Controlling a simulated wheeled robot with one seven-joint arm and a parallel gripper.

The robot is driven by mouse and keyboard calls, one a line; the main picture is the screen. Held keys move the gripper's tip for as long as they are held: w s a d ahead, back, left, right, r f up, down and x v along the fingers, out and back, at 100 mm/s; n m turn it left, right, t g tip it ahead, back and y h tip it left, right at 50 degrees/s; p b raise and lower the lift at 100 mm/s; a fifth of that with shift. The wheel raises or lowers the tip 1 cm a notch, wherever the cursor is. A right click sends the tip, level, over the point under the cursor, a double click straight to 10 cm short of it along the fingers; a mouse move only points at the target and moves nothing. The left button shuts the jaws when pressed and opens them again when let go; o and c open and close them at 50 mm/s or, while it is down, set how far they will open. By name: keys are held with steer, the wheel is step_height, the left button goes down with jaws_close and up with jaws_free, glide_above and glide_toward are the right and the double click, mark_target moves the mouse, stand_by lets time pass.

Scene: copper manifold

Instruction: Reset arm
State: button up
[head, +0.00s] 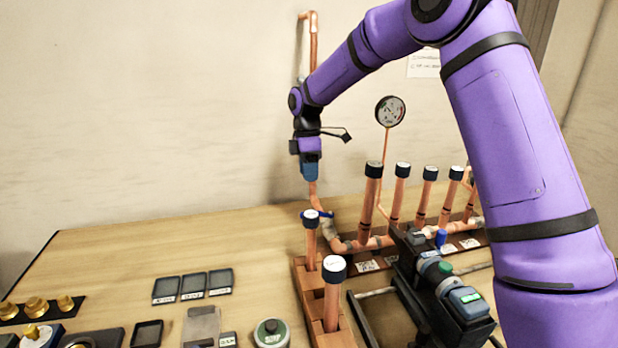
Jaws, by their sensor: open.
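My purple arm reaches in from the upper right and bends down at its wrist. My gripper (310,176) points down beside a copper pipe at the back of the bench, and its jaws are open. I see nothing held in it, though the far side of the jaws is hidden. The copper manifold (376,240) runs along the back right, with several upright dark-capped copper tubes (399,195). Whether the gripper touches the pipe behind it, I cannot tell.
A round gauge (390,111) stands above the manifold. Two capped tubes stand in a wooden block (305,278) in front. A black device with a green display (466,300) is at the lower right. Small dark trays (193,286) lie at left. The bench's back left (130,240) is clear.

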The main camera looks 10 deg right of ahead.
steer(key=shift+r, duration=0.1)
steer(key=s+d+r+m+t, duration=0.2)
steer(key=s+d+r+m, duration=0.2)
steer(key=s+r, duration=0.5)
steer(key=s+d+r+m+t, duration=0.2)
steer(key=s+d+r+m, duration=0.15)
steer(key=s+r, duration=0.55)
steer(key=s+d+m+t, duration=0.1)
steer(key=s+m, duration=0.4)
steer(key=s, duration=0.6)
steer(key=s+d+f+m+t, duration=0.1)
steer(key=s+d+m, duration=0.3)
steer(key=s, duration=0.8)
steer(key=shift+m+t, duration=0.45)
steer(key=shift+t, duration=0.25)
